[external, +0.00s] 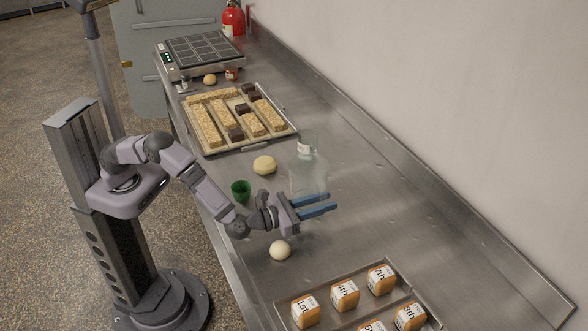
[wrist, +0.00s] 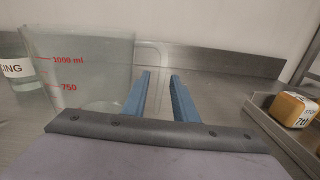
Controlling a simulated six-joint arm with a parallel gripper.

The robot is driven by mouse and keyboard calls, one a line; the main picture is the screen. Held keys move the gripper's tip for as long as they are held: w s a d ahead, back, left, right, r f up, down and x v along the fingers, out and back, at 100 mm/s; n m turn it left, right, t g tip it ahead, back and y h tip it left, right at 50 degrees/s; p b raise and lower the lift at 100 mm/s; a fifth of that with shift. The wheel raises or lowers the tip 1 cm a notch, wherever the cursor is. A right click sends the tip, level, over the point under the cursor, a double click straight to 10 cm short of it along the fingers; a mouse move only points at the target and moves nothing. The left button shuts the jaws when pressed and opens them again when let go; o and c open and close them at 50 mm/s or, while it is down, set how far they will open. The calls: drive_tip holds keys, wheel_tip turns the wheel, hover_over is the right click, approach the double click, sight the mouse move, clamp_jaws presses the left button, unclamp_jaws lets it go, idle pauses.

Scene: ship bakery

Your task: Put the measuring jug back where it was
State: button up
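The measuring jug (external: 311,176) is clear and stands upright on the steel counter, just behind my gripper. In the wrist view the jug (wrist: 85,75) fills the left side, with red marks at 1000 ml and 750. A faint pale outline, seemingly its handle (wrist: 166,48), reaches right toward my fingertips. My gripper (external: 328,203) is open, its two blue fingers apart and level, low over the counter beside the jug. In the wrist view my gripper (wrist: 160,74) shows a clear gap. I cannot tell whether the handle lies between the fingers or beyond them.
A labelled bottle (wrist: 18,68) stands behind the jug. A green cup (external: 240,191), a pale dough ball (external: 280,250) and a yellowish round (external: 265,165) are close by. A tray (external: 428,297) of numbered blocks sits in front; a bar tray (external: 207,148) lies farther back. The right counter is clear.

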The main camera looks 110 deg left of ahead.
drive_tip(key=shift+d+r, duration=0.1)
drive_tip(key=shift+r, duration=0.1)
drive_tip(key=b+v, duration=0.1)
drive_tip(key=v, duration=1.1)
drive_tip(key=shift+b, duration=0.4)
